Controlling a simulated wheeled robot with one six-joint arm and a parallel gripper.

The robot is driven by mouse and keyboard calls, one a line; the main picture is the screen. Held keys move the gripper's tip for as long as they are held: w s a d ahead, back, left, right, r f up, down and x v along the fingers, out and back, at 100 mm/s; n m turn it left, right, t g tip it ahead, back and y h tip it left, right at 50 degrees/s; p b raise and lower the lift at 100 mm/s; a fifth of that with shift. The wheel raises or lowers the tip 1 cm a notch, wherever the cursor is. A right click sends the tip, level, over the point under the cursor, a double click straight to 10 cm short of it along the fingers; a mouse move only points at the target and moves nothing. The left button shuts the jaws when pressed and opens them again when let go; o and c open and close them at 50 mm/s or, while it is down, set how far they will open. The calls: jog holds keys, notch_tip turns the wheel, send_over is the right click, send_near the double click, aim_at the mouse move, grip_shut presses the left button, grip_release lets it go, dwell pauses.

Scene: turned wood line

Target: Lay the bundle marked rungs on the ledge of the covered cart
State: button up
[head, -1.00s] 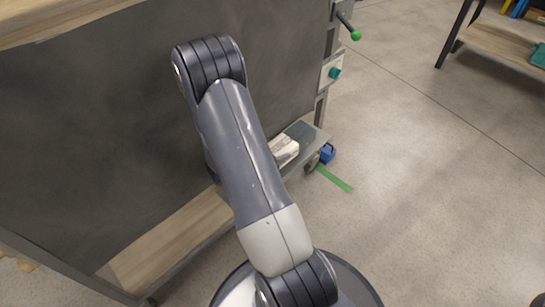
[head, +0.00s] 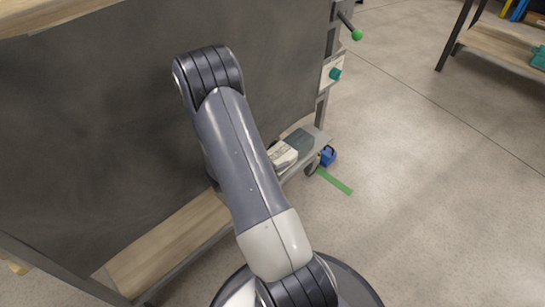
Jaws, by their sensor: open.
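The covered cart has a large dark grey cover panel (head: 110,110) that fills the left and middle of the head view. Its low wooden ledge (head: 172,245) runs along the bottom of the panel, up to the right. A small pale item (head: 283,156) sits near the ledge's right end, partly behind my forearm. It may be the rungs bundle, but I cannot read any mark on it. My gripper does not show; my arm crosses the middle of the view and hides part of the ledge.
A grey-green flat piece (head: 299,141) lies beside the pale item at the ledge's right end. A blue caster part (head: 328,155) and green floor tape (head: 334,180) are just beyond. A green-knobbed lever (head: 356,34) sticks out. Open floor lies to the right.

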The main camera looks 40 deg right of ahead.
jog(key=shift+a+r, duration=0.15)
jog(key=shift+r, duration=0.1)
jog(key=p+v, duration=0.3)
jog(key=v, duration=0.8)
jog(key=shift+a, duration=0.3)
dwell(0.7)
